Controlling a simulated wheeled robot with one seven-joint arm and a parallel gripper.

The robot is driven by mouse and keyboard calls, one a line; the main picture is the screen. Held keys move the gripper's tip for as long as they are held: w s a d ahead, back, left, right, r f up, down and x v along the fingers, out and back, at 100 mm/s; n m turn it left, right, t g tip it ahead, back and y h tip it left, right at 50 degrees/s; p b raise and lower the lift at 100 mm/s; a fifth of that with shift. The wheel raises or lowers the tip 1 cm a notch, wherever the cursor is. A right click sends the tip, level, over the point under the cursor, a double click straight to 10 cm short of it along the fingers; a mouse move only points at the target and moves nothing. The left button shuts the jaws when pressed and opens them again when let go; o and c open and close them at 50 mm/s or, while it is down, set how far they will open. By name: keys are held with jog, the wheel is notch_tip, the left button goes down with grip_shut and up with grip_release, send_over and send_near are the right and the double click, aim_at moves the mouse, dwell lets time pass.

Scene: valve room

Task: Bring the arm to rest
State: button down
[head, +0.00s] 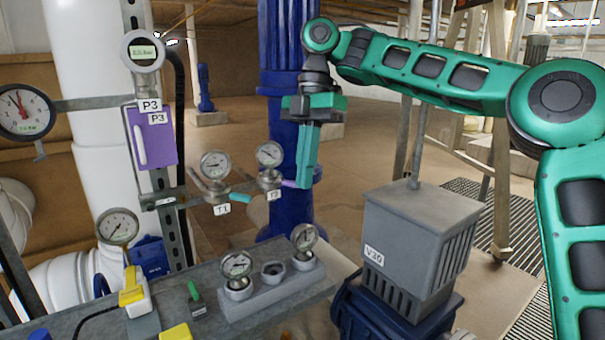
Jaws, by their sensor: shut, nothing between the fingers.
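My arm (430,65) is green and dark grey. It reaches in from the right side of the head view, bends at a large round joint and extends left across the upper part. My gripper (305,186) hangs from its end, pointing down, with the fingers together and nothing held. It is in front of the blue column (283,40) in the picture, just right of the gauge tagged T2 (269,155). Whether the fingertips touch anything there cannot be told.
A gauge tagged T1 (215,165) sits left of T2. Below is a grey bench (205,322) with a gauge block (270,296). The grey V30 box (420,240) with its upright rod stands right of my gripper. A purple panel (152,138) hangs left.

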jog(key=s+d+f+m, duration=0.3)
jog(key=d+f+m, duration=0.1)
jog(key=d+m, duration=0.25)
jog(key=s+d+f+m+t+h, duration=0.1)
jog(key=s+d+f+m, duration=0.25)
jog(key=d+m, duration=0.35)
jog(key=s+d+f+m, duration=0.3)
jog(key=d+f+m, duration=0.25)
jog(key=d, duration=0.25)
jog(key=s+d+f+m+t, duration=0.1)
jog(key=s+d+f+m, duration=0.3)
jog(key=s+d+m, duration=0.3)
jog(key=s+d+f+m+t, duration=0.1)
jog(key=s+d+f+m, duration=0.4)
jog(key=s+d, duration=0.6)
jog(key=m, duration=0.2)
jog(key=shift+s+d+f+m, duration=0.2)
jog(key=shift+s+d+m, duration=0.1)
